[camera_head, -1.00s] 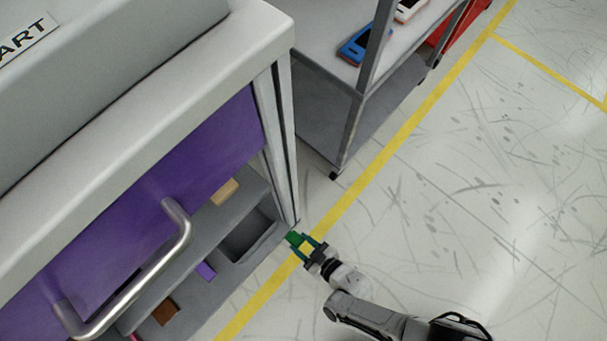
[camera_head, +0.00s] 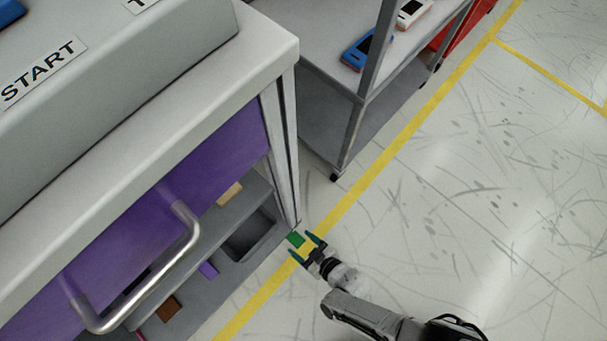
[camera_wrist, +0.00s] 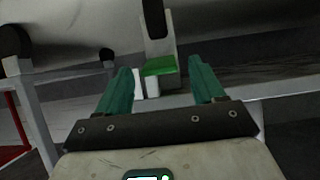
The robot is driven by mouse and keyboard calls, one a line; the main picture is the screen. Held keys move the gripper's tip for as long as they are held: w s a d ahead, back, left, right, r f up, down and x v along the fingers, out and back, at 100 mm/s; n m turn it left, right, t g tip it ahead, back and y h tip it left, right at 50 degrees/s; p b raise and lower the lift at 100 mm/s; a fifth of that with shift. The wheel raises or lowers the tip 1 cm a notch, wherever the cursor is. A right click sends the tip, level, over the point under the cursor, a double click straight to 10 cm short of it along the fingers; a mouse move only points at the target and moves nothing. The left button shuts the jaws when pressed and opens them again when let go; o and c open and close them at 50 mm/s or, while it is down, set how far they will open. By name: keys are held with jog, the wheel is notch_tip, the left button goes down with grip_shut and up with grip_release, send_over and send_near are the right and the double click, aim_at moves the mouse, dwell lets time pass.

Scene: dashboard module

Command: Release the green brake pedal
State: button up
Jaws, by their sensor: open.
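The green brake pedal (camera_head: 296,239) sits low at the right corner of the dashboard module, by the foot of its grey post. In the wrist view the green pedal (camera_wrist: 160,66) shows ahead, between and beyond my fingertips, on a light grey bracket. My gripper (camera_head: 304,249) has its two dark green fingers spread, with the pedal just in front of them. In the wrist view my gripper (camera_wrist: 162,80) is open with nothing between the fingers. I cannot tell whether a fingertip touches the pedal.
A purple panel with a metal handle (camera_head: 189,240) fills the module's front. A grey cart (camera_head: 330,125) stands behind. Floor to the right is clear.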

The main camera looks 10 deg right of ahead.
jog(key=p+v, duration=0.5)
jog(key=v, duration=0.5)
jog(key=shift+s+d+r, duration=0.2)
jog(key=shift+s, duration=0.05)
dwell(0.4)
